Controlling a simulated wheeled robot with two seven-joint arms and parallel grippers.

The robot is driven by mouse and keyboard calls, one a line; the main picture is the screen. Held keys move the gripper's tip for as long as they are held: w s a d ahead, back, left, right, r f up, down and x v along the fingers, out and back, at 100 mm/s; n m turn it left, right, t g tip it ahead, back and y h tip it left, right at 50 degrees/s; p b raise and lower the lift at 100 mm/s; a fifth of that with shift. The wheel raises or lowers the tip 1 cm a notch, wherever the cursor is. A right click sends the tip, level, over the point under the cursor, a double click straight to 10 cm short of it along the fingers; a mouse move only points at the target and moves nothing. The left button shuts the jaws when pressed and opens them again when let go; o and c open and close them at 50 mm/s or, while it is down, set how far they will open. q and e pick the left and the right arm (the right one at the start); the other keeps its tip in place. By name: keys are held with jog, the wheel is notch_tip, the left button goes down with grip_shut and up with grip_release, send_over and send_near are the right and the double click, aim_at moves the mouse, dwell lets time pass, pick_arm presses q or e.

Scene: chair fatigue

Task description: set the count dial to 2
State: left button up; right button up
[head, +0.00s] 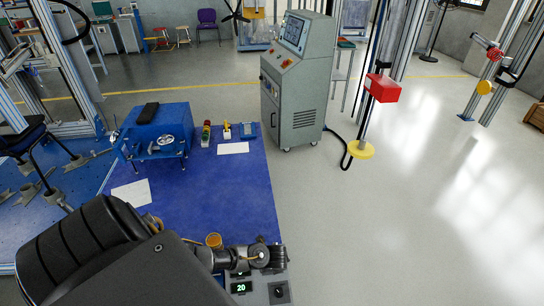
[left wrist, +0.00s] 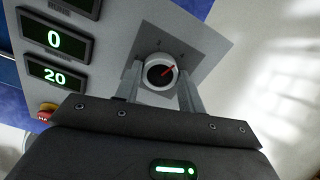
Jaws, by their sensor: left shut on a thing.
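The dial (left wrist: 160,72), a round white-rimmed knob with a red pointer, sits on a grey plate in the left wrist view. My left gripper (left wrist: 159,82) is shut on the dial, one finger on each side. In the head view my left gripper (head: 262,258) is over the grey control panel (head: 262,291) at the bottom and hides part of it. My right gripper is not in view.
Left of the dial, displays read 0 (left wrist: 55,40) and 20 (left wrist: 56,78), above a red button (left wrist: 46,110). A dark knob (head: 281,291) shows on the panel. Beyond are a blue table (head: 235,190), a blue machine (head: 158,128) and a grey cabinet (head: 297,95).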

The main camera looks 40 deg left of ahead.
pick_arm(q)
jog(key=n+p, duration=0.2)
jog(key=n, duration=0.3)
jog(key=shift+n, duration=0.3)
jog(key=n+p, duration=0.2)
jog(key=n, duration=0.3)
jog(key=n+p, duration=0.1)
jog(key=n, duration=0.4)
jog(key=shift+d+n, duration=0.1)
jog(key=shift+n, duration=0.3)
jog(key=n+p, duration=0.1)
jog(key=n, duration=0.4)
jog(key=shift+n, duration=0.3)
jog(key=o, duration=1)
